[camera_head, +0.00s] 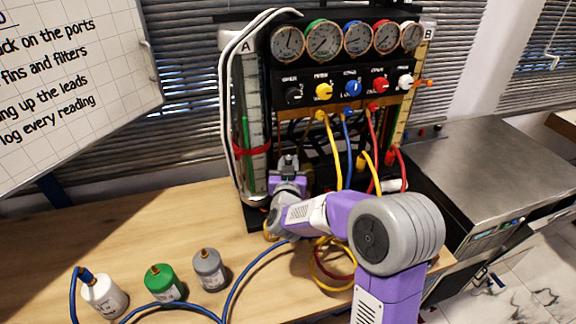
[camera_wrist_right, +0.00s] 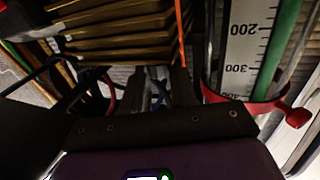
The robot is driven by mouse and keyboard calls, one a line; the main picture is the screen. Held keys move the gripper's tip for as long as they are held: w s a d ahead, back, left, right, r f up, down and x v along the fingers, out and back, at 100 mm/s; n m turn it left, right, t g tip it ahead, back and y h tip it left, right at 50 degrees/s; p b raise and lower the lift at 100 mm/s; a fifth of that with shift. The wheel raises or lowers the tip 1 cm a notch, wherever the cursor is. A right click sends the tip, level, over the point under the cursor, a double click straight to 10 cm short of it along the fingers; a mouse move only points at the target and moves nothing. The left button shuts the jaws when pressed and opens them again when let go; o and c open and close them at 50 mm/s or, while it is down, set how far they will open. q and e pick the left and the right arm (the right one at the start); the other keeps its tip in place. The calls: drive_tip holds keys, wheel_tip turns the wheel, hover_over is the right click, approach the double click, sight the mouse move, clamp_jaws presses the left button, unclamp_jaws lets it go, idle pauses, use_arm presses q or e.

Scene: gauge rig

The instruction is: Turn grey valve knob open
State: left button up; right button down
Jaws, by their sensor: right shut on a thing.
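My right gripper (camera_head: 287,168) is at the lower left front of the gauge rig, just right of scale tube A (camera_head: 253,130). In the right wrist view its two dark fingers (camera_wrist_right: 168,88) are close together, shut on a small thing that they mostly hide. From its place this looks to be the grey valve knob, but its turn angle cannot be seen. The rig's panel (camera_head: 345,75) carries a row of gauges (camera_head: 356,38) above several coloured knobs (camera_head: 352,88). My left gripper is not in view.
Yellow, blue and red hoses (camera_head: 347,140) hang close to the right of my gripper. A red clamp (camera_wrist_right: 290,112) rings tube A beside the fingers. White, green (camera_head: 162,282) and grey bottles stand at the front left. The left of the wooden table (camera_head: 130,225) is clear.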

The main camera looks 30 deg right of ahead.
drive_tip(key=shift+s+d+n+t+y+b, duration=0.1)
drive_tip(key=shift+d+n+t+y+b, duration=0.1)
drive_tip(key=shift+n+t+y+b, duration=0.8)
drive_tip(key=shift+g+y, duration=0.3)
drive_tip(key=shift+y, duration=0.1)
drive_tip(key=c, duration=0.9)
unclamp_jaws()
drive_tip(key=shift+s, duration=0.1)
drive_tip(key=shift+p+v, duration=0.55)
drive_tip(key=shift+v, duration=3.15)
